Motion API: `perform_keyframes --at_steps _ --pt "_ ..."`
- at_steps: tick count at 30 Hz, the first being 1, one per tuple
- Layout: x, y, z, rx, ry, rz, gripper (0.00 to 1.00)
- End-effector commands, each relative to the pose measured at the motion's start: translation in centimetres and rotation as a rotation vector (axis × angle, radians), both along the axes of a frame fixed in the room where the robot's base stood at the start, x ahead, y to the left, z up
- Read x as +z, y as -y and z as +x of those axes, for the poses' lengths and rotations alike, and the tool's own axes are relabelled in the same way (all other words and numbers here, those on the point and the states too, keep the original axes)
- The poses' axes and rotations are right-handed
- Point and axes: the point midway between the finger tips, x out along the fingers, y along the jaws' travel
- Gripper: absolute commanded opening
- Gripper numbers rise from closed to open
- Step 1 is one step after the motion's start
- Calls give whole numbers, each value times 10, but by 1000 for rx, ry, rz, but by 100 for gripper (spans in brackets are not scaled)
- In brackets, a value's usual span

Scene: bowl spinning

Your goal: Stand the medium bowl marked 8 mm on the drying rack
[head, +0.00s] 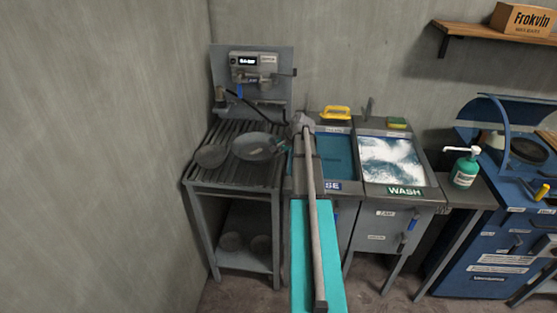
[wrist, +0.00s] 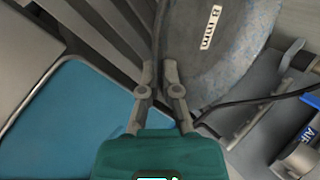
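The medium bowl (wrist: 212,58) is grey and speckled, with a white "8 mm" label. In the head view the bowl (head: 258,143) is tilted over the right part of the slatted drying rack (head: 231,180). My gripper (wrist: 159,68) has its two grey fingers close together at the bowl's near rim, one on each side of it, and appears to grip it. Rack slats (wrist: 105,30) show left of the bowl in the wrist view. I cannot tell whether the bowl touches the slats. My wrist hides part of the gripper in the head view.
Another bowl (head: 212,156) is on the rack's left side. A wall panel with a hose (head: 252,75) stands behind. The blue rinse basin (head: 335,155) and foamy wash basin (head: 390,160) lie right.

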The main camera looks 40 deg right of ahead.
Motion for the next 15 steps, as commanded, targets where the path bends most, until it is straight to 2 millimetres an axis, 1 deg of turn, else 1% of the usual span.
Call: perform_keyframes --at_steps 1,6,10,15 --pt "-9 -1 0 0 1 0 0" --pt "-22 -1 0 0 1 1 0" --pt "-27 -1 0 0 1 1 0" --pt "-26 -1 0 0 1 1 0"
